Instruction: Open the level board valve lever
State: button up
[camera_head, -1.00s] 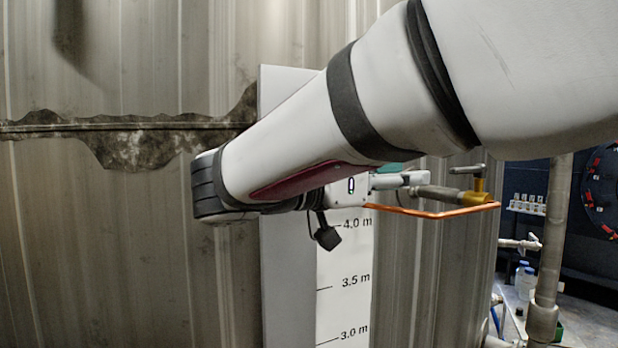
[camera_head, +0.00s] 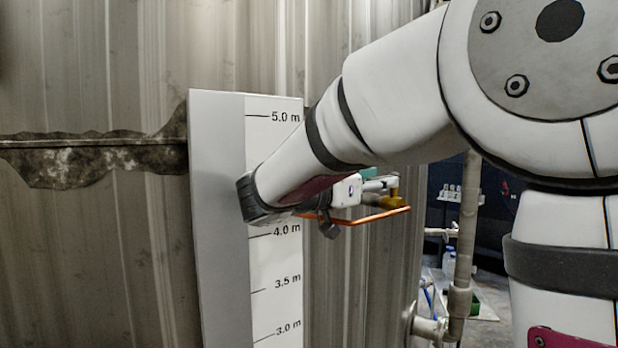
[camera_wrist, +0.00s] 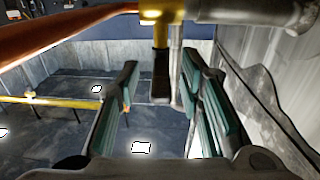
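The brass valve (camera_head: 391,202) sits on the thin orange copper pipe (camera_head: 360,218) beside the white level board (camera_head: 276,258). In the wrist view, the brass valve body (camera_wrist: 161,10) is at the top middle, and its dark lever (camera_wrist: 161,72) points down the picture. My gripper (camera_wrist: 160,60) is open, with one teal-padded finger on each side of the lever. Gaps show between the lever and both fingers, and nothing is gripped. In the head view my gripper (camera_head: 372,183) is small and close to the valve; my arm hides part of the board.
The corrugated metal wall (camera_head: 90,250) stands behind the board, and it is close on the right in the wrist view. The copper pipe (camera_wrist: 60,32) crosses the wrist view's upper left. A vertical pipe (camera_head: 463,250) and a shelf area are at the right.

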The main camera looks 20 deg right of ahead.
grip_shut()
